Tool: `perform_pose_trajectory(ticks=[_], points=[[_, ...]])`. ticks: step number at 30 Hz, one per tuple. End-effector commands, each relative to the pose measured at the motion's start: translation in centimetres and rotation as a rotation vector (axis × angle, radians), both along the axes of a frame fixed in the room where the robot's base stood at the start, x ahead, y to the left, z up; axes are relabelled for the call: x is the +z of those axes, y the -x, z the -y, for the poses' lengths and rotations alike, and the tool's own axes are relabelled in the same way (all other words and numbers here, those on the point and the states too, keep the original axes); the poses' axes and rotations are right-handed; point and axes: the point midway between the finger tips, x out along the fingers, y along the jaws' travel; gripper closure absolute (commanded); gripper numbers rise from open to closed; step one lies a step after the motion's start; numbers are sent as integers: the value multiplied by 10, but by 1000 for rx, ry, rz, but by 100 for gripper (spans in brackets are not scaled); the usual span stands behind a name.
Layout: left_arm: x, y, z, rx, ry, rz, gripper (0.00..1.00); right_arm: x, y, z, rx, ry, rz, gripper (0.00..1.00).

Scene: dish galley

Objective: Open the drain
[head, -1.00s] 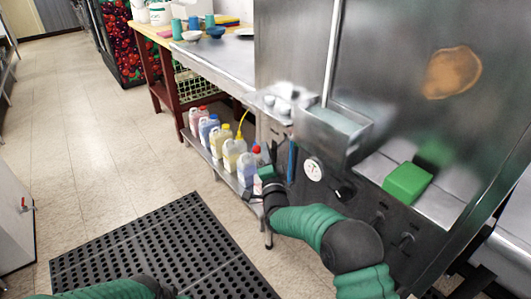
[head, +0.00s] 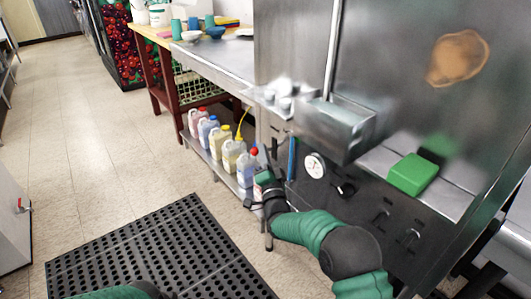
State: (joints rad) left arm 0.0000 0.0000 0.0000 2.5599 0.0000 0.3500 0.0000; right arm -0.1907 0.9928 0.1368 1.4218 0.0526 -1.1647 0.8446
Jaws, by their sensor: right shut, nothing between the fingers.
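The steel dish machine (head: 400,110) fills the right side of the head view. Its front panel has a round white gauge (head: 315,166), a black knob (head: 345,190) and two small handles, a nearer one (head: 410,238) and a farther one (head: 381,217). I cannot tell which part works the drain. My right gripper (head: 250,204) is shut and empty, low in front of the machine's left end and the jug shelf. It appears apart from the panel controls. My left gripper is out of view; only a green piece of my left arm shows at the bottom edge.
Several jugs (head: 228,155) stand on a low shelf beside my right gripper. A green block (head: 413,174) rests on the machine's steel ledge. A black perforated mat (head: 150,250) lies on the floor. The tiled floor at left is clear.

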Motion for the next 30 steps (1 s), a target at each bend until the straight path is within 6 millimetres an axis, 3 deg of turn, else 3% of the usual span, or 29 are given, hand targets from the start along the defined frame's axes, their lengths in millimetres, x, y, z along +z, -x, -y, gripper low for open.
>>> perform_pose_trajectory(ticks=[1, 3, 15, 19, 30], points=[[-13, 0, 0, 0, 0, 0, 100, -12, 1, -2, 3, 29, 18, 100], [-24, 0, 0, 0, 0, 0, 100, -18, 2, -4, 3, 80, 55, 100], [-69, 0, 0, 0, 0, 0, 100, -44, 5, -7, 2, 384, 277, 100], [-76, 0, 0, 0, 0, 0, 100, -50, 4, -6, 2, 459, 333, 100], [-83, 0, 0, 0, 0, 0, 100, -62, 2, -3, 0, 452, 327, 100]])
